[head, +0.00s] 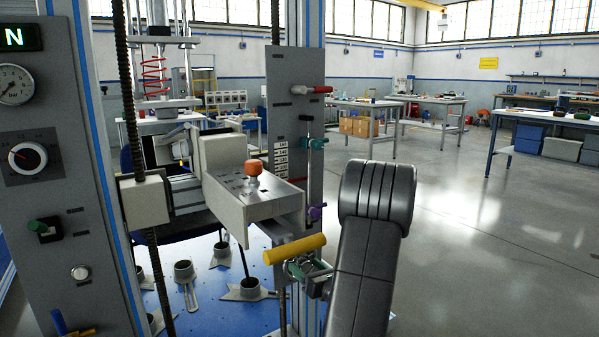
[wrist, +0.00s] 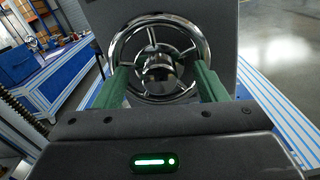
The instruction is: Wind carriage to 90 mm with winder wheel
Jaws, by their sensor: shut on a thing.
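The winder wheel (wrist: 118,40) is a chrome handwheel with thin spokes and a round hub. It fills the upper middle of the wrist view, in front of a grey plate. My gripper (wrist: 161,68) has its two green fingers on the left and right sides of the wheel, shut on it. In the head view only a small part of the chrome wheel (head: 297,268) shows below a yellow handle; my arm hides part of this area. A pale carriage-like block (head: 240,203) with an orange knob (head: 253,174) stands on the grey machine.
A threaded screw (head: 128,110) runs vertically at left. A yellow bar handle (head: 295,249) is close above the wheel. The blue base (head: 215,305) carries several fixtures. Open floor (head: 470,230) lies at right.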

